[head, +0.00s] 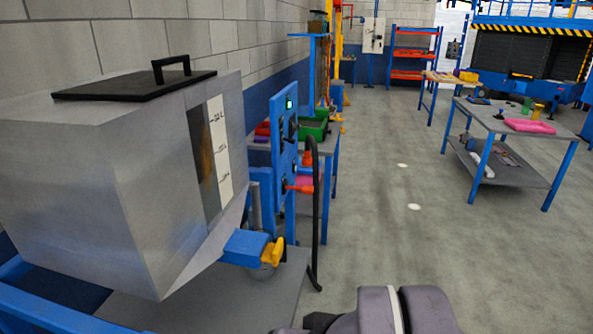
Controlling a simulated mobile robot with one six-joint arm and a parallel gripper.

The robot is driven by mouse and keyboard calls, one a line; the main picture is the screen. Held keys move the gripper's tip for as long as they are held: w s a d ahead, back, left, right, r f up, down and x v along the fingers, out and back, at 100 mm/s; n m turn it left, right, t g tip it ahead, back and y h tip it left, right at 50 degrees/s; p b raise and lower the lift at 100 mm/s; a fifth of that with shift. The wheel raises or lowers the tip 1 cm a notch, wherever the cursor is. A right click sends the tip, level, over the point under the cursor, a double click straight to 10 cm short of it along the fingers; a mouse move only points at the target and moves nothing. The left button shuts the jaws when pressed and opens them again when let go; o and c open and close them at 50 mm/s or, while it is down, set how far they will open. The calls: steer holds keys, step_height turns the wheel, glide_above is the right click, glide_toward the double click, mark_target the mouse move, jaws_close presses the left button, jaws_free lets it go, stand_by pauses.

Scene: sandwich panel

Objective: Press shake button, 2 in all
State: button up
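A narrow blue upright panel (285,150) stands just right of the metal hopper, seen at a steep angle. It carries a small lit display near its top, dark controls below it and an orange-red part (298,188) low on its right side. I cannot tell which control is the shake button. A grey and dark link of my arm shows at the bottom edge, right of centre. My gripper is out of view.
The large grey hopper (75,180) with a black lid (135,85) fills the left. A blue bracket with a yellow knob (272,252) juts below it. A black hose (316,220) hangs beside the panel. A worktable (530,138) stands right; the central floor is clear.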

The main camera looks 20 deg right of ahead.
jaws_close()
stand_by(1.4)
